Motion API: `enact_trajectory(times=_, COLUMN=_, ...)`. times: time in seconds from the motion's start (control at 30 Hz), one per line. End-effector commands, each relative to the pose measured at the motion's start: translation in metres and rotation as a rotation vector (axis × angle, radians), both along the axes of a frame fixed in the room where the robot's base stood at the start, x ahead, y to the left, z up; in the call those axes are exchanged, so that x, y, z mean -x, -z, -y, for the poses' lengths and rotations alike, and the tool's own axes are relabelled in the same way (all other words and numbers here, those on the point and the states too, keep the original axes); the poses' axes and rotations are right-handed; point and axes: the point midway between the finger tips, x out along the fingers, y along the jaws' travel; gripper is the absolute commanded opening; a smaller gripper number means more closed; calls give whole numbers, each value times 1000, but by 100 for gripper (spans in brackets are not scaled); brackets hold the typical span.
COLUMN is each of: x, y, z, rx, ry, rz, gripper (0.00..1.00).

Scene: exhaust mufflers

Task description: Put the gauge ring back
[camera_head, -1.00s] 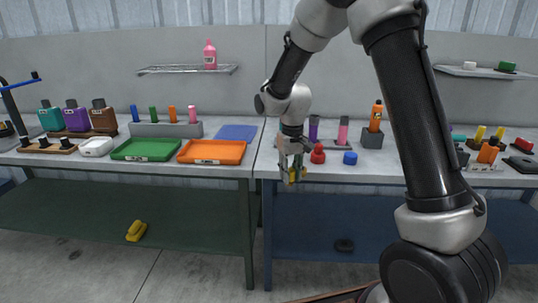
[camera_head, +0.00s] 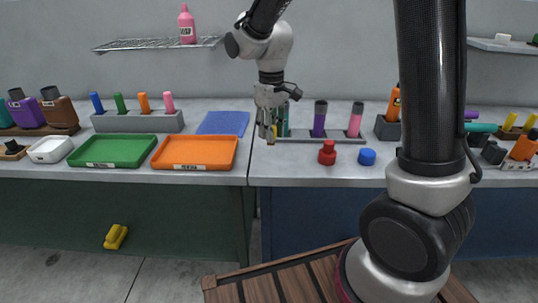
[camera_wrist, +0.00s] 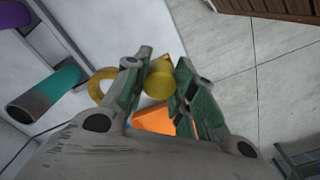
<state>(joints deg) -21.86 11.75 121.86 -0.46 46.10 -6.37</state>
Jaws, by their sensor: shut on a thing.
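My gripper (camera_head: 268,132) is over the front part of the right-hand bench, beside the left end of a post rack (camera_head: 345,140). It is shut on the yellow gauge ring (camera_head: 271,134). In the wrist view the ring's loop (camera_wrist: 97,86) sticks out past the left finger, and a round yellow part (camera_wrist: 159,80) sits between the fingertips. The teal post (camera_head: 285,116) is partly hidden behind my gripper. It also shows in the wrist view (camera_wrist: 50,92), left of the loop and apart from it. The purple post (camera_head: 319,120) and pink post (camera_head: 355,120) stand to its right.
A red knobbed piece (camera_head: 327,153) and a blue cap (camera_head: 367,157) lie in front of the rack. An orange tray (camera_head: 156,164), a green tray (camera_head: 72,160) and a blue mat (camera_head: 222,123) lie on the left bench. A yellow object (camera_head: 115,237) lies lower down left.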

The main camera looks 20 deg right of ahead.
Motion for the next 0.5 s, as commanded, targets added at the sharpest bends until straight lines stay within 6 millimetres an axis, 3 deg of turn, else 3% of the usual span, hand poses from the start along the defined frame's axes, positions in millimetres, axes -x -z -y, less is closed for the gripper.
enact_trajectory(times=0.2, x=1, y=43, z=0, rx=2, ry=-7, rz=-4, gripper=0)
enact_trajectory(times=0.5, x=1, y=75, z=0, rx=2, ry=-6, rz=-4, gripper=0)
